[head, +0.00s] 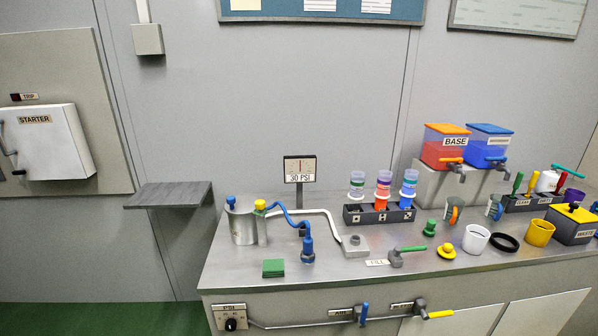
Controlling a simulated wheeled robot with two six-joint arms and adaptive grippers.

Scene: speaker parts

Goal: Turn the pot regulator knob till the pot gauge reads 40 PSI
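The pot gauge (300,165) stands on a short post at the back of the bench, and its sign reads 30 PSI. The regulator panel (231,309), marked PSI, is on the bench front at the lower left. Its round black knob (231,324) sits low on the panel; the small scale marks are too small to read. The metal pot (243,227) stands on the bench's left end, with a blue knob, a yellow cap and a blue hose. Neither gripper is in view.
A pipe along the bench front carries a blue valve lever (363,314) and a yellow one (440,314). A green block (273,268) lies near the front edge. Cups and tools crowd the right side. A grey wall shelf (168,195) juts out at left.

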